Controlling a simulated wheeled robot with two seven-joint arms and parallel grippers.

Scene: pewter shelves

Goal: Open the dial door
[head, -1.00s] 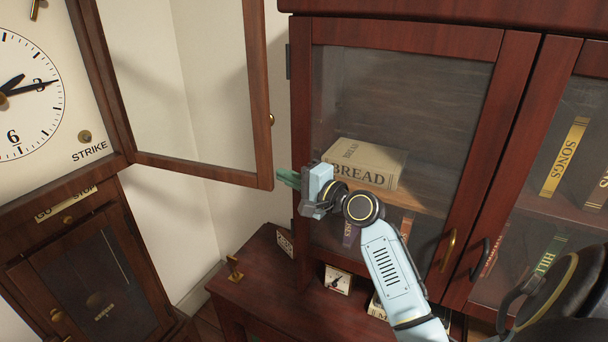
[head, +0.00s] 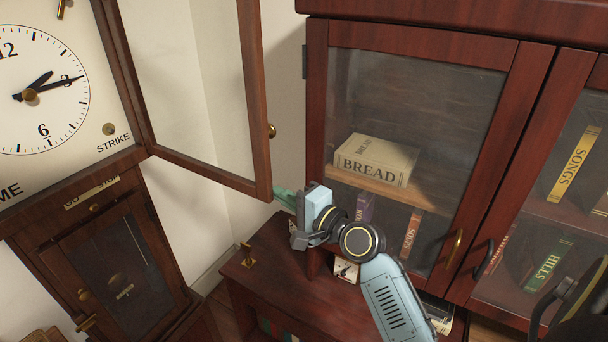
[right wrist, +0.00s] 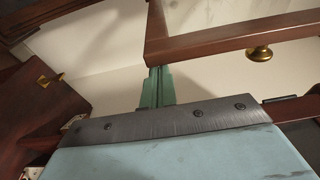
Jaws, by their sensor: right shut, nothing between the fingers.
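The dial door (head: 263,120) is a glazed wooden frame standing swung out from the clock's white dial (head: 40,92), with a small brass knob (head: 271,131) on its free edge. In the right wrist view the door's frame (right wrist: 225,38) and knob (right wrist: 259,53) show beyond the fingers. My right gripper (head: 282,197) is shut and empty, its green fingers (right wrist: 155,88) close to the door's lower free corner. Whether they touch the door I cannot tell. My left gripper is not in view.
A glass-fronted red-brown bookcase (head: 420,38) with several books stands to the right, close to my right arm. A low cabinet top (head: 262,275) lies below the gripper with a small brass piece (head: 247,255). The clock's lower door (head: 125,270) is closed.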

